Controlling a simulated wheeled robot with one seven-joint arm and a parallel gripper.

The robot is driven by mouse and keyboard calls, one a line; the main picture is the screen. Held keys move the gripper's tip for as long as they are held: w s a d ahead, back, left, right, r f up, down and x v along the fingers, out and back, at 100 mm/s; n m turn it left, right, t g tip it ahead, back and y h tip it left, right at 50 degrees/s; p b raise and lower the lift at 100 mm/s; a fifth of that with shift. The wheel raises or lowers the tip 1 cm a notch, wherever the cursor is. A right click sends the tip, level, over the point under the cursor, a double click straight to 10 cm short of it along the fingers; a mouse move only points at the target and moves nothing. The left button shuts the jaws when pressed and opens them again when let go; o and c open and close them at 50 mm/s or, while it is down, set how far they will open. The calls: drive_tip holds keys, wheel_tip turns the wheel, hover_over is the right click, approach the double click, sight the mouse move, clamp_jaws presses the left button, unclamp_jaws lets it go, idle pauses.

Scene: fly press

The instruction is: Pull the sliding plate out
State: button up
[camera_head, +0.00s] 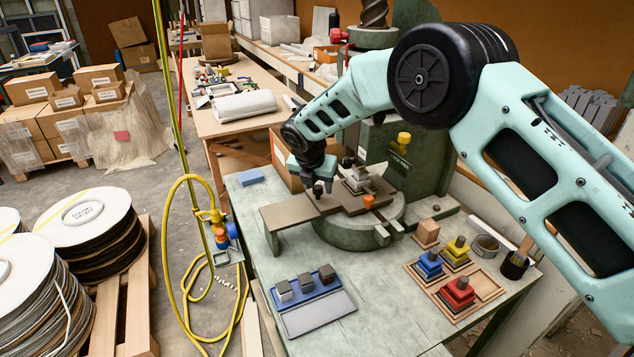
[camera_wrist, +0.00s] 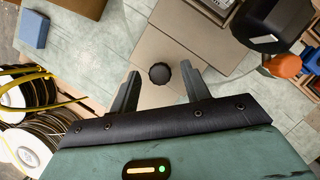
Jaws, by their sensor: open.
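The sliding plate (camera_head: 325,203) is a flat grey-brown plate lying on the support of the green press (camera_head: 355,230). A round black knob (camera_head: 318,188) stands on it. In the wrist view, the knob (camera_wrist: 160,73) sits on the bare plate (camera_wrist: 165,48), between my two fingers but beyond them toward the plate. My gripper (camera_wrist: 160,72) is open, with one finger on each side of the knob and a gap on both sides. In the head view, my gripper (camera_head: 313,178) is just above the knob. Whether the fingers reach down around it is unclear.
A grey block stack (camera_head: 358,180) and an orange knob (camera_head: 368,201) are beside the plate at right. A blue tray with dark blocks (camera_head: 306,290) and a wooden tray with coloured pieces (camera_head: 487,285) lie in front. A blue block (camera_head: 251,177) lies at left.

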drive_tip(key=shift+f, duration=0.2)
clamp_jaws()
drive_tip(key=s+a, duration=0.3)
drive_tip(key=a, duration=0.5)
drive_tip(key=s+a, duration=0.3)
drive_tip(key=a, duration=0.4)
drive_tip(key=shift+s+a, duration=0.25)
drive_tip(key=shift+a, duration=0.15)
unclamp_jaws()
